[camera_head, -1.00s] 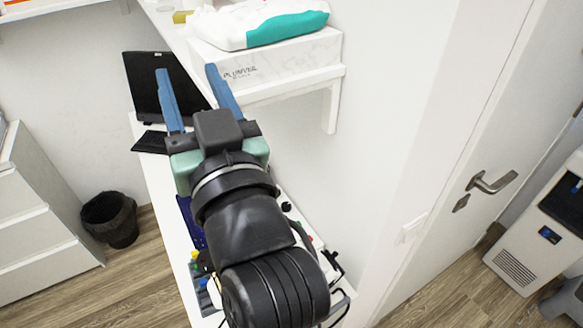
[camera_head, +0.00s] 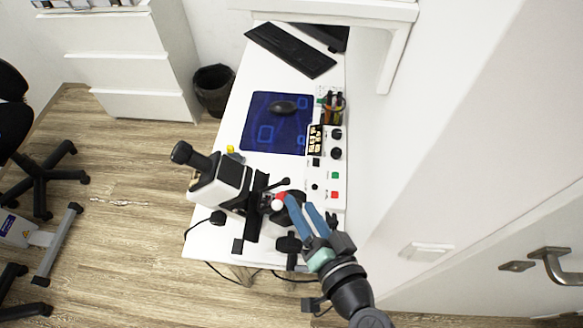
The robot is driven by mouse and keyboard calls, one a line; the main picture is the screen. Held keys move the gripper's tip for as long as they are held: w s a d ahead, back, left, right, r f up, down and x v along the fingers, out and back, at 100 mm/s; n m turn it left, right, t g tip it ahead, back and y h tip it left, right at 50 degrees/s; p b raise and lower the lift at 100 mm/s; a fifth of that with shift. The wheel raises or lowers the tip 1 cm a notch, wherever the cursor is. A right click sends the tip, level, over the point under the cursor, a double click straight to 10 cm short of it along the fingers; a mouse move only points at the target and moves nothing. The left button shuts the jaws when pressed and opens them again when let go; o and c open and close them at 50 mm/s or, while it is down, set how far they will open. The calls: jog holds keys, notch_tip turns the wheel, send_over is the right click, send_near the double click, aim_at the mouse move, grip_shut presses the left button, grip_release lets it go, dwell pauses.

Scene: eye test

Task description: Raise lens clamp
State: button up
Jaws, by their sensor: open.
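A lens-measuring instrument with a black eyepiece and a white body (camera_head: 222,185) stands on the near part of the white desk. A dark mechanism (camera_head: 257,205) with levers and knobs joins its right side. A small red and white part (camera_head: 278,201) sits at the right end of that mechanism. I cannot tell for sure which piece is the lens clamp. My gripper (camera_head: 301,204), with two blue fingers, is open and empty. Its fingertips are just right of the red and white part; whether they touch it is unclear. My gripper and wrist hide part of the instrument's right side.
A white control panel (camera_head: 325,180) with buttons and a pen holder (camera_head: 331,105) line the desk's right edge beside the wall. A blue mouse pad (camera_head: 262,138) with a mouse (camera_head: 283,107) and a keyboard (camera_head: 290,50) lie farther back. Cables hang at the near edge.

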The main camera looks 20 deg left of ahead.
aim_at(285, 178)
jog(key=p+x, duration=0.2)
jog(key=x, duration=0.9)
jog(key=shift+w+a, duration=0.15)
grip_shut()
dwell(1.0)
